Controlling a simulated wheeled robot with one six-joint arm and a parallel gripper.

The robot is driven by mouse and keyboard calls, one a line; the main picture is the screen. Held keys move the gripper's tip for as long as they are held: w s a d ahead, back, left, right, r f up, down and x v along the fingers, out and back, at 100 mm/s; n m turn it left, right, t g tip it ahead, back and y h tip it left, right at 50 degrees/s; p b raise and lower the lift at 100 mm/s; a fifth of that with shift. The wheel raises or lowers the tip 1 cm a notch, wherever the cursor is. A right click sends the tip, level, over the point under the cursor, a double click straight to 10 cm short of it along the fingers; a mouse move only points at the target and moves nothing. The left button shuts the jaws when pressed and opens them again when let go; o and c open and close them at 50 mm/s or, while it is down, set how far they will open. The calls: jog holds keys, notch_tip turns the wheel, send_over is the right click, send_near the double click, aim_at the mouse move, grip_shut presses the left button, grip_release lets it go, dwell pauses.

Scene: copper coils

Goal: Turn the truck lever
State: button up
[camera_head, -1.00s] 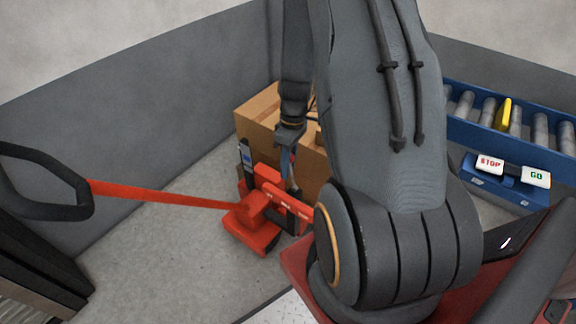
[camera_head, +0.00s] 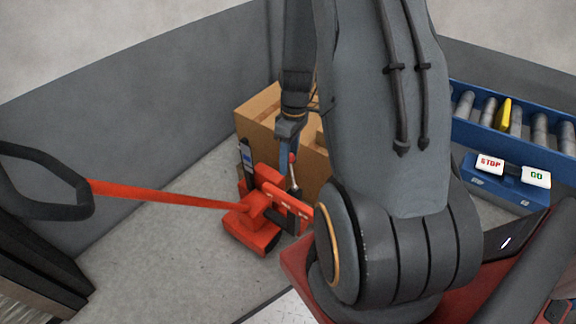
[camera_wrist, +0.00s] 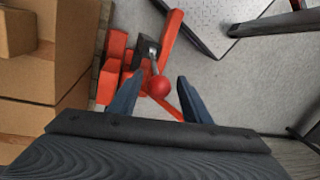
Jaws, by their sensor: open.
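The red pallet truck (camera_head: 252,232) stands on the floor, with its long red handle running left to a black grip loop. Its lever, a short metal rod with a red ball knob (camera_wrist: 158,86), shows in the wrist view. The lever (camera_head: 293,173) also shows in the head view, close beside my gripper. My gripper (camera_wrist: 152,82) is open, with its two blue-grey fingers on either side of the knob in the picture. I cannot tell whether a finger touches it. In the head view my gripper (camera_head: 287,165) points down over the truck and is partly hidden by my arm.
Cardboard boxes (camera_head: 262,112) stand right behind the truck. A blue roller conveyor (camera_head: 470,132) with STOP and GO buttons (camera_head: 513,170) is at the right. A grey wall (camera_head: 130,105) runs along the left. The floor (camera_head: 165,240) in front of the truck's handle is clear.

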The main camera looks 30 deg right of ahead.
jog(key=r, duration=0.3)
jog(key=d+r, duration=0.1)
jog(key=r, duration=0.1)
jog(key=shift+w, duration=0.25)
jog(key=shift+a+r, duration=0.1)
jog(key=shift+r, duration=0.05)
jog(key=c, duration=0.4)
jog(key=w+r+m+p, duration=0.1)
jog(key=w+r, duration=0.1)
jog(key=r, duration=0.1)
jog(key=w+a+r+m+h+p, duration=0.1)
jog(key=w+r+m+p, duration=0.1)
jog(key=w+r, duration=0.1)
jog(key=w+r+m+p, duration=0.1)
jog(key=w+r, duration=0.1)
jog(key=r, duration=0.1)
jog(key=shift+w+a+r+h, duration=0.1)
jog(key=shift+w+a+h, duration=0.1)
jog(key=shift+w+h, duration=0.1)
grip_shut()
jog(key=s+f+p, duration=0.2)
jog(key=s+f, duration=0.3)
jog(key=f, duration=0.5)
jog(key=shift+d+f, duration=0.2)
jog(key=shift+f, duration=0.1)
